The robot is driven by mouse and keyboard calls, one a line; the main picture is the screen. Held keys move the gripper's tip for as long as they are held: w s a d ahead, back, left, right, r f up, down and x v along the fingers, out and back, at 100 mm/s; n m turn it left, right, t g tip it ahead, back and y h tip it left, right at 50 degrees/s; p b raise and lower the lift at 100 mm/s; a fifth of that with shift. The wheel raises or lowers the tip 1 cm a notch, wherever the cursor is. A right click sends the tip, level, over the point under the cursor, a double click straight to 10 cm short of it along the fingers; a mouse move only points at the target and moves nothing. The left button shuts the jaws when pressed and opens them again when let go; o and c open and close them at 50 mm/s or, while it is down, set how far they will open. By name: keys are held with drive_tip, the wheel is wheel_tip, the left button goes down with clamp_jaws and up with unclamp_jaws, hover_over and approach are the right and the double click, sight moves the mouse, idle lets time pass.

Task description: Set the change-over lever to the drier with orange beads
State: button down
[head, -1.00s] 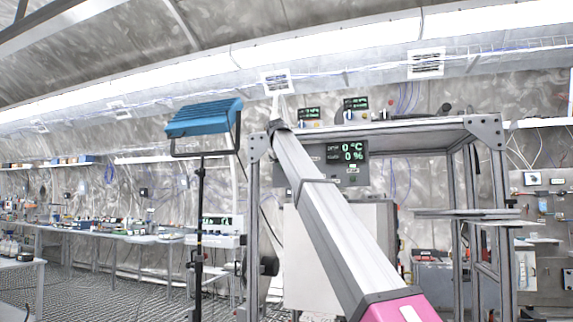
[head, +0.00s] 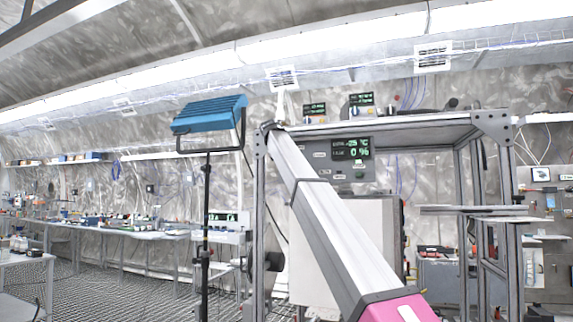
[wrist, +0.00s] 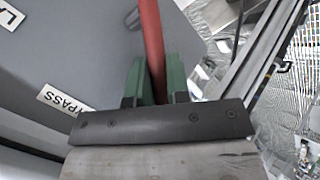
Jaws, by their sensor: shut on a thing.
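In the wrist view, my gripper (wrist: 156,72) has its two green fingers on either side of a red bar, the change-over lever (wrist: 150,28), and is shut on it. The lever runs up out of the top of the picture, so its far end is hidden. In the head view my arm reaches up to the frame's left upper corner, and the gripper cannot be made out. No drier beads can be made out.
A dark display panel (head: 351,149) with green digits hangs under the top shelf of the metal frame (head: 480,125). A blue lamp (head: 208,115) on a stand is left of my arm. Long workbenches (head: 120,231) line the left wall.

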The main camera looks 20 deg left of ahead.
drive_tip(key=c, duration=1.4)
unclamp_jaws()
drive_tip(key=v, duration=1)
drive_tip(key=shift+s+a+r, duration=0.1)
drive_tip(key=shift+s+r, duration=0.15)
